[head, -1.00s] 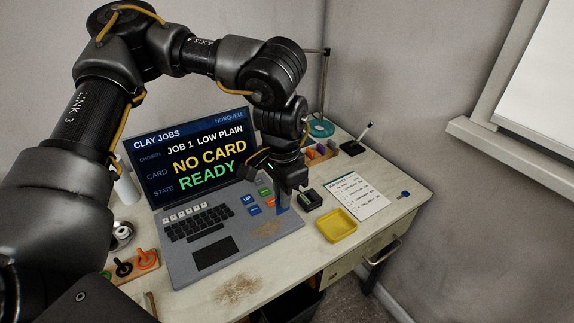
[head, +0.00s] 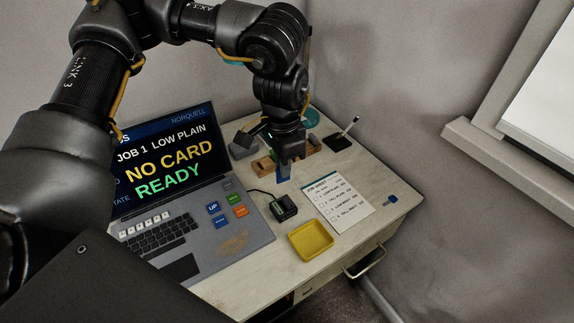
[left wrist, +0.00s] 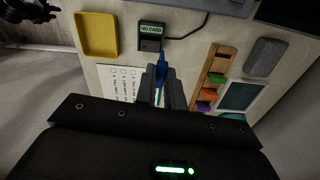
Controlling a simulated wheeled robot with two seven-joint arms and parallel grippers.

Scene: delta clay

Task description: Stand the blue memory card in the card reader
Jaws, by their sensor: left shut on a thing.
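My left gripper (head: 286,172) is shut on the blue memory card (head: 283,179), which points down above the desk, behind the card reader. In the left wrist view the card (left wrist: 162,62) shows as a narrow blue strip between the fingertips (left wrist: 163,78); the fingers hide much of it. The card reader (head: 284,208) is a small black box with a cable, beside the laptop. In the left wrist view the reader (left wrist: 151,44) has a lit label reading NO CARD, and the card's tip shows near its edge. A dark jointed shape at that view's top left may be my right gripper (left wrist: 30,10).
The laptop (head: 180,265) stands left of the reader and shows NO CARD, READY. A yellow tray (head: 311,240) is in front of the reader, and a job sheet (head: 340,203) to its right. A wooden rack (head: 265,167) stands behind the gripper. A small blue object (head: 390,200) lies far right.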

